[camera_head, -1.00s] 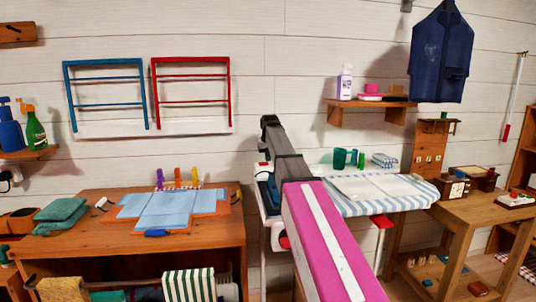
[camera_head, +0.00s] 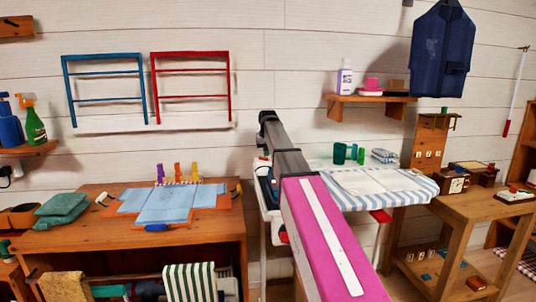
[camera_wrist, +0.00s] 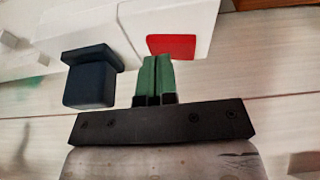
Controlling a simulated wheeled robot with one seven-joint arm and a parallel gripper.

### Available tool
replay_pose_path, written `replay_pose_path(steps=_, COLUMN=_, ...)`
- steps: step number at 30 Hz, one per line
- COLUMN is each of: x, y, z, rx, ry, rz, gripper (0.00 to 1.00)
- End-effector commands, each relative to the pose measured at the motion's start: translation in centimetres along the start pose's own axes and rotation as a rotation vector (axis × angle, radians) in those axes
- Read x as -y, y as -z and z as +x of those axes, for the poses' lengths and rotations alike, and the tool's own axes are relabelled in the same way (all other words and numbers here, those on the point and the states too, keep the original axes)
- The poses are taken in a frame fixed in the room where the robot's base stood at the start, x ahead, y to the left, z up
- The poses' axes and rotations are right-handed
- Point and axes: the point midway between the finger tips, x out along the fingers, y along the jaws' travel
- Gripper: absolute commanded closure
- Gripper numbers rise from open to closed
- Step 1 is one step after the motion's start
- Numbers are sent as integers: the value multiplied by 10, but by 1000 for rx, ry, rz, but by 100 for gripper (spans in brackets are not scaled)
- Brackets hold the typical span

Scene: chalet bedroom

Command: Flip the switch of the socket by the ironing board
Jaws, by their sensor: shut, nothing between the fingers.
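In the wrist view, a white socket (camera_wrist: 198,22) with a red switch (camera_wrist: 172,46) is just beyond my fingertips. A dark blue block-like plug (camera_wrist: 92,78) stands out to the left of the switch. My gripper (camera_wrist: 157,60) has green fingers, shut together and empty. Its tips overlap the lower left edge of the red switch in the picture; I cannot tell whether they touch it. In the head view, the ironing board (camera_head: 405,196) has a blue-and-white striped cover. My arm reaches past its left end and my gripper is hidden there.
A wooden table (camera_head: 90,236) with blue sheets stands left of my arm. A wooden bench (camera_head: 465,205) stands at the right.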

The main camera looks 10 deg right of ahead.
Motion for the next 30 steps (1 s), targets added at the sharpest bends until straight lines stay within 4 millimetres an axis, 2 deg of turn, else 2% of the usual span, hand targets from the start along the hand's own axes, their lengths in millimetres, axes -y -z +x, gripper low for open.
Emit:
replay_pose_path(steps=17, x=4, y=4, z=-7, rx=0, ry=0, rz=0, gripper=100)
replay_pose_path(steps=20, x=2, y=10, z=-17, rx=0, ry=0, rz=0, gripper=100)
replay_pose_path(steps=24, x=-2, y=23, z=-42, rx=-1, ry=0, rz=1, gripper=100)
replay_pose_path(steps=30, x=-12, y=19, z=-83, rx=-2, ry=-1, rz=1, gripper=100)
